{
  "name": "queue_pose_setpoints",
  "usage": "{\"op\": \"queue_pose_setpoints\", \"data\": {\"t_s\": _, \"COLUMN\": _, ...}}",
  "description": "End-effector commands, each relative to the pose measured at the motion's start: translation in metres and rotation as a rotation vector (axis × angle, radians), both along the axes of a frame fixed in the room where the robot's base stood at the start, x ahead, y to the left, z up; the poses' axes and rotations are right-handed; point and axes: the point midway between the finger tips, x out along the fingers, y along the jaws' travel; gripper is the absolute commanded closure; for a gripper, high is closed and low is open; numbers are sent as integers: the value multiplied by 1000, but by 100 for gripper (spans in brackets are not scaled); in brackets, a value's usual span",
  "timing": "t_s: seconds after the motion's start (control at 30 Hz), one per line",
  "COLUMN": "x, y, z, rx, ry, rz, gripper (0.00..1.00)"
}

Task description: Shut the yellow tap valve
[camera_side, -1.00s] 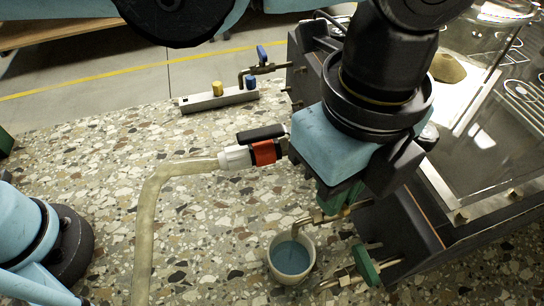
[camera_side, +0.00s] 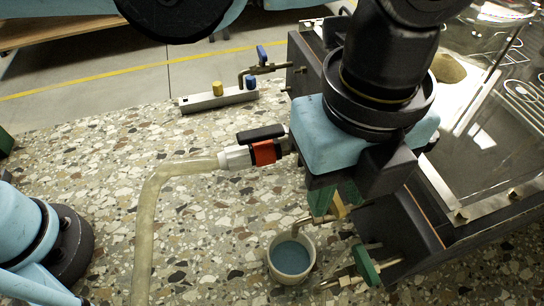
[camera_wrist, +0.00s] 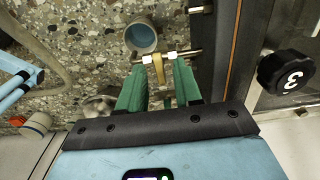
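The yellow tap valve shows as a narrow yellow lever (camera_side: 338,207) on the tank's near side wall, above a small cup. It also shows in the wrist view (camera_wrist: 159,68). My gripper (camera_side: 333,206) has green fingers pointing down at this tap. In the wrist view my gripper (camera_wrist: 158,76) is open, with one finger on each side of the yellow lever. I cannot tell whether either finger touches it. The brass spout (camera_side: 306,221) reaches over the cup (camera_side: 270,262), which holds bluish liquid. Part of the tap body is hidden behind my gripper.
A green-handled tap (camera_side: 366,266) is close by at the front. A red and black hose valve (camera_side: 263,152) is left of my gripper. A blue-handled tap (camera_side: 262,54) and a rail with yellow and blue caps (camera_side: 218,99) are farther back. A black knob (camera_wrist: 285,72) shows in the wrist view.

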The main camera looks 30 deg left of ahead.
Motion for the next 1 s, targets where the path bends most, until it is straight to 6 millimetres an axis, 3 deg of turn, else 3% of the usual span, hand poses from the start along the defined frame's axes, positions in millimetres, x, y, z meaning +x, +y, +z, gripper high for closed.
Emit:
{"op": "queue_pose_setpoints", "data": {"t_s": 0.7, "x": 0, "y": 0, "z": 62, "rx": 0, "ry": 0, "rz": 1, "gripper": 66}}
{"op": "queue_pose_setpoints", "data": {"t_s": 1.0, "x": 0, "y": 0, "z": 69, "rx": 0, "ry": 0, "rz": 1, "gripper": 66}}
